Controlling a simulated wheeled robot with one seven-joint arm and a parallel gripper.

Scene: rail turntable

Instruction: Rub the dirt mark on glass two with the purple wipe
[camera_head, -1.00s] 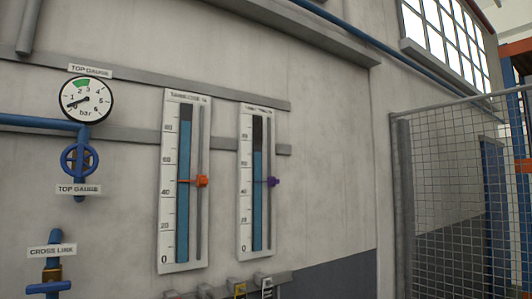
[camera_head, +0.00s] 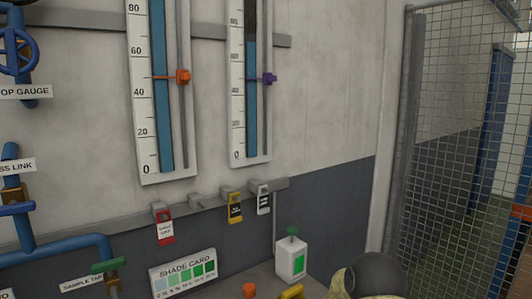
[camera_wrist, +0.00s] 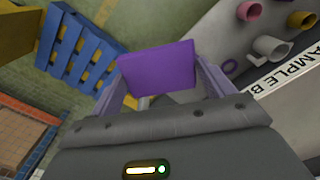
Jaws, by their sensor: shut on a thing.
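My gripper (camera_wrist: 158,86) shows in the wrist view, shut on the purple wipe (camera_wrist: 160,68), a flat purple piece between its two fingers. Two tall level glasses hang on the wall in the head view. The left glass (camera_head: 160,90) has an orange pointer (camera_head: 183,77). The right glass (camera_head: 250,95) has a purple pointer (camera_head: 270,78). Both have blue columns, and the right one is dark near the top. Their tops are cut off. I cannot make out a dirt mark or the glasses' numbers. The wipe is not touching either glass in view.
Below the glasses, a rail holds red (camera_head: 163,227), yellow (camera_head: 235,207) and white (camera_head: 264,199) tags. A shade card (camera_head: 183,274) and a white-green box (camera_head: 291,259) stand below. A mesh fence (camera_head: 455,130) is at right. The wrist view shows a blue pallet (camera_wrist: 80,48) and several cups (camera_wrist: 270,47).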

